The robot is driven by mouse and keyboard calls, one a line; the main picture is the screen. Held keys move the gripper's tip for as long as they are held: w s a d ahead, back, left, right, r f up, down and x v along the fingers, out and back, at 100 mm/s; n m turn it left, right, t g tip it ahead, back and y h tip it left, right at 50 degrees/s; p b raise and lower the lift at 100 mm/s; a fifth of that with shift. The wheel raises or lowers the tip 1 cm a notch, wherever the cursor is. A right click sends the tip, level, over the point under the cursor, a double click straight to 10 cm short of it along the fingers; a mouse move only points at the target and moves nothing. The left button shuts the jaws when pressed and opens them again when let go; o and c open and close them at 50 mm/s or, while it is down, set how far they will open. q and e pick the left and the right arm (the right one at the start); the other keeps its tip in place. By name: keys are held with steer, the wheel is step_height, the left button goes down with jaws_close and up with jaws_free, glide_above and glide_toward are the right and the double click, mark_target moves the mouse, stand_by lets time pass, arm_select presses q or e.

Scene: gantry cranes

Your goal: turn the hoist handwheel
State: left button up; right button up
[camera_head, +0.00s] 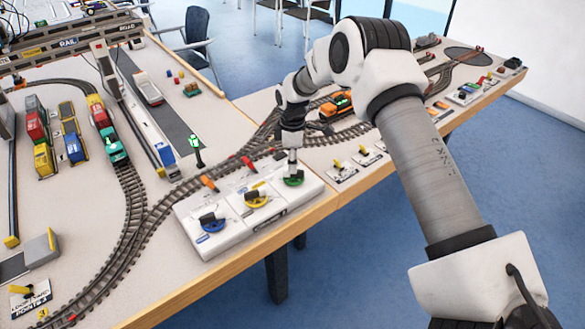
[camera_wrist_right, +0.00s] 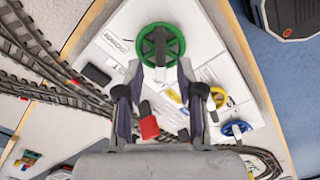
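A white control box (camera_head: 258,233) stands at the table's front edge with a blue handwheel (camera_head: 212,224), a yellow handwheel (camera_head: 257,201) and a green handwheel (camera_head: 293,181) in a row. I cannot read which label marks the hoist. My right gripper (camera_head: 291,163) points down at the green handwheel. In the right wrist view the green handwheel (camera_wrist_right: 162,36) lies at the fingertips of my right gripper (camera_wrist_right: 161,66). The fingers are apart, with the near part of the wheel between or just under the tips; contact is unclear. My left gripper is not in view.
Orange (camera_head: 208,183) and red (camera_head: 249,164) levers stand behind the wheels. Model tracks (camera_head: 134,220) curve past the box. A green signal post (camera_head: 196,150) stands behind it, and an orange rail vehicle (camera_head: 335,107) is near my right arm. Open floor lies in front.

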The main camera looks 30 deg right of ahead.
step_height(320, 180, up, 9)
steer(key=shift+f, duration=0.1)
stand_by(1.1)
